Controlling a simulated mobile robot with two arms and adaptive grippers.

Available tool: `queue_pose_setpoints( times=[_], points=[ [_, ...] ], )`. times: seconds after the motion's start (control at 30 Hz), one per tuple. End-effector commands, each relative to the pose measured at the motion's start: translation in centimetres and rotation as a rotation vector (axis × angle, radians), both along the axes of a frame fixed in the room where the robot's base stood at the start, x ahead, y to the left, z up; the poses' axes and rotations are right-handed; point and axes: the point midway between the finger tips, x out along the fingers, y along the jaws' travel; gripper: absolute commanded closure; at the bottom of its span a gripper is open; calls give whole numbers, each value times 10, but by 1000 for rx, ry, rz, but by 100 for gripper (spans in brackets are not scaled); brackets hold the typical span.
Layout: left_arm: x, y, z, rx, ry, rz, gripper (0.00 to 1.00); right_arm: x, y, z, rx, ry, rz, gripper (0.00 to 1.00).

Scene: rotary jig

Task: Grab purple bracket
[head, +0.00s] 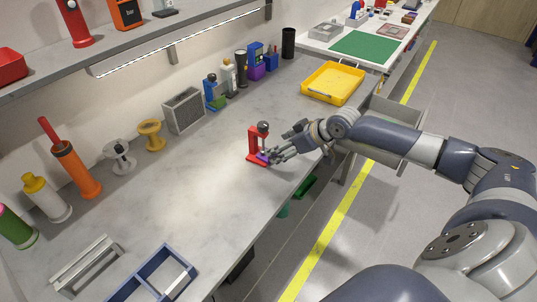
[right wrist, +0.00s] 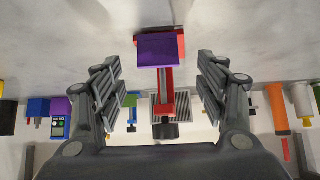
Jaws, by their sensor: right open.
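The purple bracket (right wrist: 158,50) sits on the red jig in the right wrist view, centred between my open fingers. It also shows in the head view as a small purple patch (head: 262,157) low on the jig. The red rotary jig (head: 254,143) stands upright on the grey bench and has a dark knob on top. My right gripper (right wrist: 160,80) is open, with one finger on each side of the jig and bracket, apart from both. In the head view my right gripper (head: 274,153) partly hides the bracket from the right. My left gripper is not in view.
A yellow tray (head: 333,83) lies farther back on the bench. Bottles, a grey box (head: 184,110) and tape stands line the wall. A blue divided tray (head: 150,280) is at the front. The bench around the jig is clear.

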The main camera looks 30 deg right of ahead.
Motion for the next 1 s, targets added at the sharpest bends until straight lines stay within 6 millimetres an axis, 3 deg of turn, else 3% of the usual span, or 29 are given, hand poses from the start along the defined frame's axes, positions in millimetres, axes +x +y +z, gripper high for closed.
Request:
queue_pose_setpoints(
  times=[0.23, 0.4, 0.67, 0.87, 1.0],
  points=[
    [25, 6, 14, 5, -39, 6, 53, 22, 8, -20, 3, -1, 0, 33],
    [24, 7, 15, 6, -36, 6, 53, 31, 11, -32, 1, -1, 1, 33],
    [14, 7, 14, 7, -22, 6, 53, 32, 11, -34, -1, 0, 1, 33],
    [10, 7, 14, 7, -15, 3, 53, 32, 11, -34, 0, 0, 0, 79],
    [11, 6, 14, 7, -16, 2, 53, 32, 11, -34, 0, 0, 0, 81]
  ],
)
